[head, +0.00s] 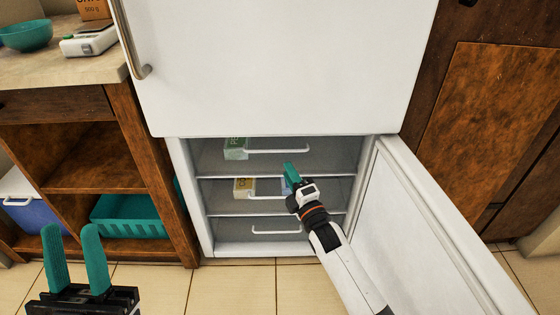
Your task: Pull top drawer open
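The top drawer (330,158) is in the lower compartment of the white fridge, whose door is swung out to the right. Its front looks grey and see-through, with a white bar handle (278,151). A green box (235,149) shows at its left. My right gripper (288,170) reaches in from the lower right. Its green fingertips appear just below the top handle in the picture; I cannot tell whether they touch the drawer. Its finger gap is hidden by the viewing angle. My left gripper (76,238) is open and empty at the lower left, away from the fridge.
Below are a middle drawer with a handle (264,196) and a bottom drawer with a handle (276,232). The open lower door (425,225) stands right of my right arm. A wooden shelf unit (150,165) borders the fridge on the left. Tiled floor lies in front.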

